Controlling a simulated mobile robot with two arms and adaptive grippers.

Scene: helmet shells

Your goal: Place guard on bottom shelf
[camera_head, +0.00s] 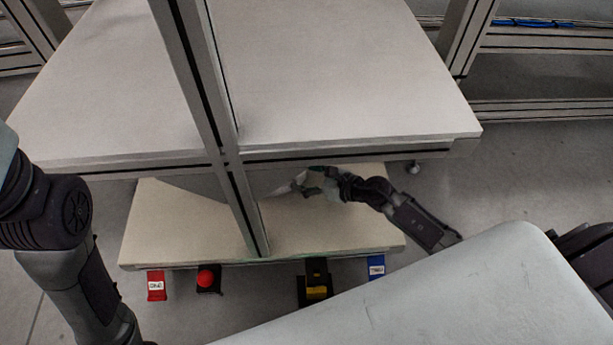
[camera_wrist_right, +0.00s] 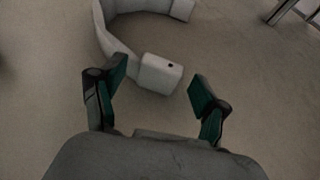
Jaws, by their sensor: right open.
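The guard (camera_wrist_right: 160,73) shows in the right wrist view as a pale grey curved band with a blocky end, lying on a beige surface. My right gripper (camera_wrist_right: 157,80) is open, with its two green-padded fingers apart on either side of the blocky end. No finger clearly touches it. In the head view my right gripper (camera_head: 308,186) reaches in from the right, under the upper shelf and above the beige bottom shelf (camera_head: 335,230). The upper shelf hides most of the space there, and I cannot make out the guard clearly. My left gripper is out of view.
The white upper shelf (camera_head: 330,75) overhangs the bottom shelf. A metal post (camera_head: 195,80) stands in front of both. Red (camera_head: 156,285), black and blue (camera_head: 376,267) fittings line the bottom shelf's front edge. The bottom shelf's front right part is bare.

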